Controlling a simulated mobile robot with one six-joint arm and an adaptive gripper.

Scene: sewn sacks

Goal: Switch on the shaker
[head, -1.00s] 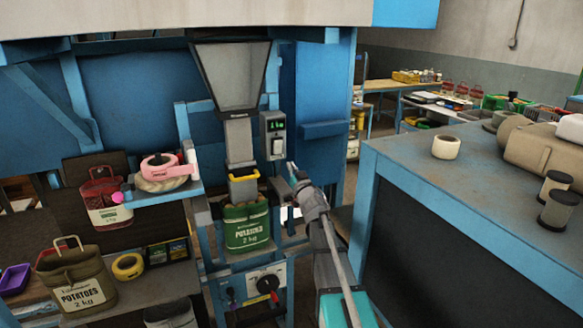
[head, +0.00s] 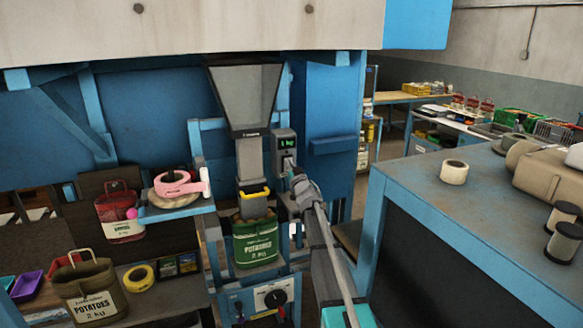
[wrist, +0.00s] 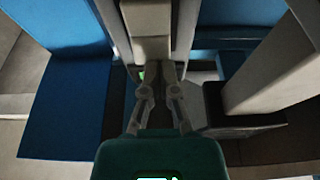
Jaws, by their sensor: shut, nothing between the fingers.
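A grey control box (head: 284,151) with a green-lit display hangs on the blue frame, right of the hopper (head: 243,95). A pale rocker switch (head: 288,161) sits below the display, partly hidden by my gripper. My gripper (head: 291,170) is shut and empty, its tip right at the switch; whether it touches cannot be told. In the wrist view the shut fingers (wrist: 159,70) point at a grey body, with a small green glow beside them. A green potato sack (head: 255,241) hangs open under the hopper's spout.
A panel with a dial (head: 270,297) is below the sack. A shelf (head: 180,209) with pink and beige rolls juts out at left. A blue-edged bench (head: 440,205) stands close at right, with a tape roll (head: 454,172). An olive sack (head: 88,290) stands lower left.

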